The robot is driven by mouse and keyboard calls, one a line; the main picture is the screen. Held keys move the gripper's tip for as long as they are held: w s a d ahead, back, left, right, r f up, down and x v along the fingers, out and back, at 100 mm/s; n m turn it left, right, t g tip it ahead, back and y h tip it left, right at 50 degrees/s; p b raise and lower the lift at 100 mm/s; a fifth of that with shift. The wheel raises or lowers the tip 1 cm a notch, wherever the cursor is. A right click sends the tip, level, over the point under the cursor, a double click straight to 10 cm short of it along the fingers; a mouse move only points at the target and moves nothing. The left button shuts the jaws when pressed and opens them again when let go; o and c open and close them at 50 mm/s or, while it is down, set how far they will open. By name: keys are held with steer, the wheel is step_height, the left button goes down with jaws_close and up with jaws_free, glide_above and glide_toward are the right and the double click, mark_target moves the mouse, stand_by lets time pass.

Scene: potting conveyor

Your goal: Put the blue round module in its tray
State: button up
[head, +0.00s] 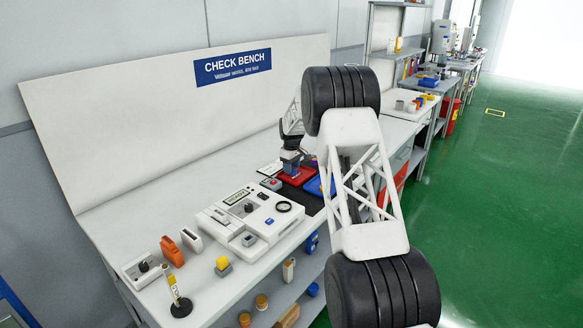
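My gripper (291,164) is small and far down the bench, pointing down over the red tray (297,179). A small bluish part shows at its lower end; I cannot tell whether it is the blue round module or part of my gripper. The fingers are too small to tell open from shut. The blue tray (314,187) lies just right of the red tray, partly hidden behind my arm. Both trays are on a dark mat (308,203). I cannot make out a blue round module for certain anywhere on the bench.
A white test device (250,215) with a black ring stands left of the mat. A back panel (180,110) borders the bench.

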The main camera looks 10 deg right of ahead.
steer(key=o, duration=0.3)
steer(key=shift+r, duration=0.15)
step_height(320, 180, up, 12)
stand_by(0.8)
stand_by(0.5)
